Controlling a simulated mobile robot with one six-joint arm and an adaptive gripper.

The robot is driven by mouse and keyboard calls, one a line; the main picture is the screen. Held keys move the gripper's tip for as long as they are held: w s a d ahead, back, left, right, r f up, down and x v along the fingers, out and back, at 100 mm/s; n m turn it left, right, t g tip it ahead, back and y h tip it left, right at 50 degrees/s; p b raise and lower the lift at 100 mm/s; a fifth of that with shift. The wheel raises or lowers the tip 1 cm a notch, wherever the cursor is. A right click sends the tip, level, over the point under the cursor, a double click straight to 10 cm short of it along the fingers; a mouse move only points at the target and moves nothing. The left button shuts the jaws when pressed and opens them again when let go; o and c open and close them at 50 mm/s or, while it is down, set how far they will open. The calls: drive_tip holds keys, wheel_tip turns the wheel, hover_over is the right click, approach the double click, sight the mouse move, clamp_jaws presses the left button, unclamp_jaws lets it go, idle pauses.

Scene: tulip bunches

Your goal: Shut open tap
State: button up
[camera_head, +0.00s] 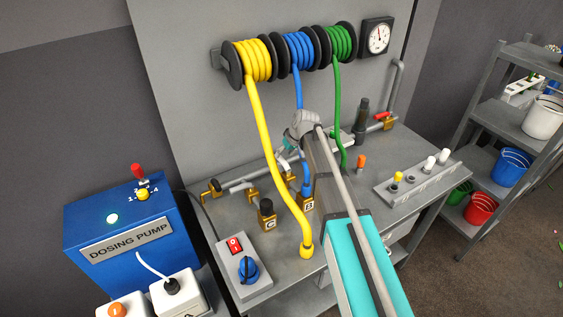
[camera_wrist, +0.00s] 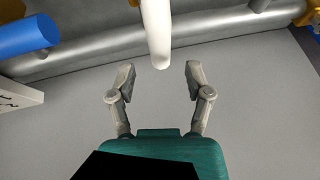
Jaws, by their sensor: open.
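A grey pipe (camera_wrist: 230,45) runs across the top of the wrist view. A white tap lever (camera_wrist: 156,32) crosses it, and its free end lies between the tips of my gripper (camera_wrist: 160,68), with a gap on both sides. A blue lever (camera_wrist: 24,36) lies to the left, roughly along the pipe. In the head view my gripper (camera_head: 288,152) is over the back of the bench, and my arm hides part of the pipe there. A red-handled tap (camera_head: 381,117) is on the pipe at right.
Yellow (camera_head: 268,140), blue (camera_head: 298,88) and green hoses (camera_head: 340,110) hang from wall reels close to my gripper. A switch box (camera_head: 243,263) and brass fittings (camera_head: 267,215) stand on the bench (camera_head: 280,262). A blue dosing pump (camera_head: 130,235) stands left, a shelf (camera_head: 500,110) right.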

drive_tip(key=shift+b+x, duration=0.95)
drive_tip(key=shift+x, duration=0.4)
clamp_jaws()
